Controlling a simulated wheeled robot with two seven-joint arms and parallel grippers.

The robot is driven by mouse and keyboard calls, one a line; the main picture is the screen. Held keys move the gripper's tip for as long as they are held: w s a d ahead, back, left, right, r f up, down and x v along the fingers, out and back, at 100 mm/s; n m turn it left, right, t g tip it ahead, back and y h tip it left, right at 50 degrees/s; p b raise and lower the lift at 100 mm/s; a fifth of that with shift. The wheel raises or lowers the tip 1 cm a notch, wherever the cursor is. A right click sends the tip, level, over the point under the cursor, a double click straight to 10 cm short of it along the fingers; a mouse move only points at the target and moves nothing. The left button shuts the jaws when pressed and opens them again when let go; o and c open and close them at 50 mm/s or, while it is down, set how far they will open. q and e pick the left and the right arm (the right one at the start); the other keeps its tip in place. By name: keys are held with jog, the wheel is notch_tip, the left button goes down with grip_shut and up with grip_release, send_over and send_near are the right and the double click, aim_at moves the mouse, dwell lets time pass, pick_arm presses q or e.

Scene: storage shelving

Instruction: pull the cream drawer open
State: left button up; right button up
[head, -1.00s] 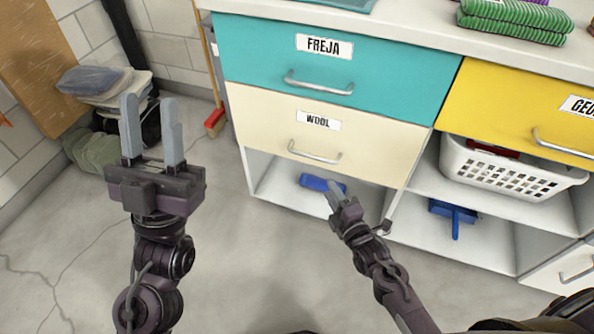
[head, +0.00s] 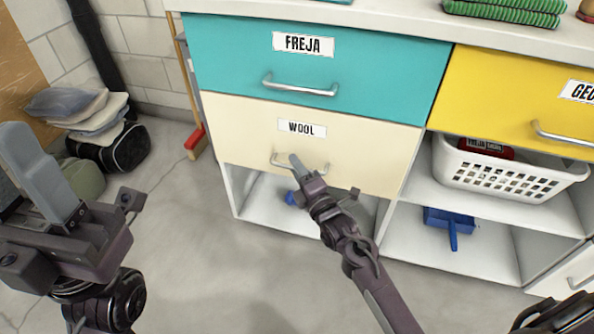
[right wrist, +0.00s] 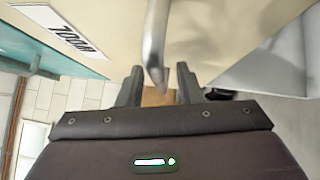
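The cream drawer (head: 355,155), labelled WOOL, sits shut beneath the teal drawer. Its curved metal handle (head: 277,163) is partly covered by my right gripper (head: 297,165) in the head view. In the right wrist view, the handle (right wrist: 155,45) reaches down between the two fingertips of the right gripper (right wrist: 159,88). The fingers are apart, with a gap on each side of the bar. My left gripper (head: 25,185) is large at the left edge, away from the drawers. Its near finger shows clearly; the other is mostly hidden or cut off.
The teal drawer (head: 390,75) labelled FREJA is above, and a yellow drawer (head: 500,95) is to the right. A white basket (head: 570,178) and a blue dustpan (head: 448,218) sit on open shelves. Bare floor (head: 180,240) lies in front.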

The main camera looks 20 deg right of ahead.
jog(key=shift+c, duration=0.4)
grip_shut()
